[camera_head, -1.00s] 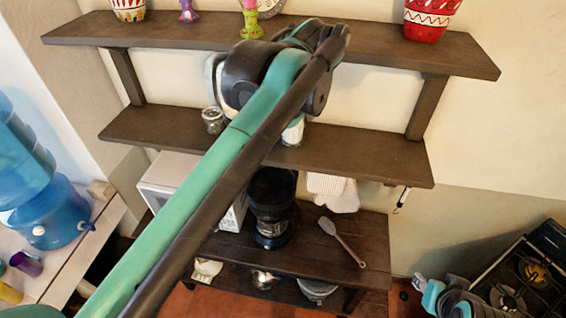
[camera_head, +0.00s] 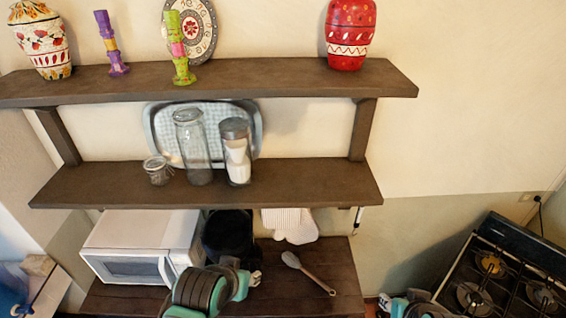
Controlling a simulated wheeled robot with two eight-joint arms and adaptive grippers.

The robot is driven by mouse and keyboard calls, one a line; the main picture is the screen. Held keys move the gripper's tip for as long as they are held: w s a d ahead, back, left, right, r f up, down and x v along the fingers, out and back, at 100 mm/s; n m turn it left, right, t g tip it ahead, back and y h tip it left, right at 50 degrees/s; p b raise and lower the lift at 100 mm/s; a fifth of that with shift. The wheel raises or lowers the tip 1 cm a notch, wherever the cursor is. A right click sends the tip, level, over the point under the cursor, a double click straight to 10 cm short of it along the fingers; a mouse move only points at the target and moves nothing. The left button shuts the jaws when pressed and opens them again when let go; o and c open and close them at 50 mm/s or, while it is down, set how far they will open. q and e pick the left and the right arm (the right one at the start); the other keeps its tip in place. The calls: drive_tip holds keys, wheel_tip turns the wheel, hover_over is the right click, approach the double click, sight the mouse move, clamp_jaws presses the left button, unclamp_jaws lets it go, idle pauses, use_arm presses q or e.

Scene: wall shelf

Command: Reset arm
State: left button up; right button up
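My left arm (camera_head: 205,291) shows at the bottom of the head view, its teal and dark links in front of the lower table. A small pale and dark part at its right end (camera_head: 252,279) may be the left gripper; its fingers cannot be made out. A small part of my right arm (camera_head: 410,305) shows at the bottom edge, left of the stove. Its gripper cannot be made out clearly. I see nothing held by either arm.
The upper shelf (camera_head: 290,78) bears vases, candlesticks and a plate. The middle shelf (camera_head: 300,186) bears jars (camera_head: 193,148) and a tray (camera_head: 155,125). Below are a white microwave (camera_head: 140,240), a black appliance (camera_head: 228,236) and a spoon (camera_head: 308,273). A stove (camera_head: 500,275) stands at right.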

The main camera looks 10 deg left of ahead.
wheel_tip(320, 180, down, 39)
drive_tip(key=b, duration=3.7)
drive_tip(key=shift+r+b, duration=0.15)
drive_tip(key=shift+b, duration=0.15)
